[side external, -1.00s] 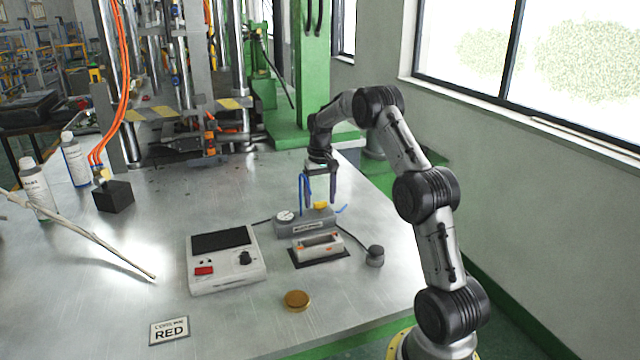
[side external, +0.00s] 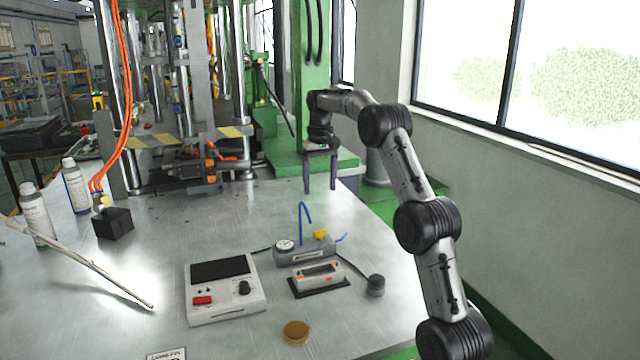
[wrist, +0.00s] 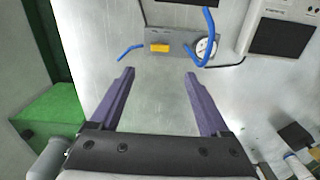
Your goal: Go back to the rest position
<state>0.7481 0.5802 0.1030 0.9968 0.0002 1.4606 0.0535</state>
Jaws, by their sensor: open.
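My gripper (side external: 320,188) is open and empty, raised above the far right part of the metal table, with its fingers pointing down. It also shows in the wrist view (wrist: 160,75), with bare table between its spread fingers. The grey gauge block (side external: 305,252) with a dial, a yellow part and a blue tube stands on the table, nearer the camera than my gripper and apart from it. The block also shows at the top of the wrist view (wrist: 175,42).
A white control box (side external: 224,290), a small device on a dark pad (side external: 318,278), a black knob (side external: 375,286) and a brass disc (side external: 296,331) stand on the table. Bottles (side external: 75,185) and a black block (side external: 113,223) are at left. A green machine column (side external: 312,90) rises behind my gripper.

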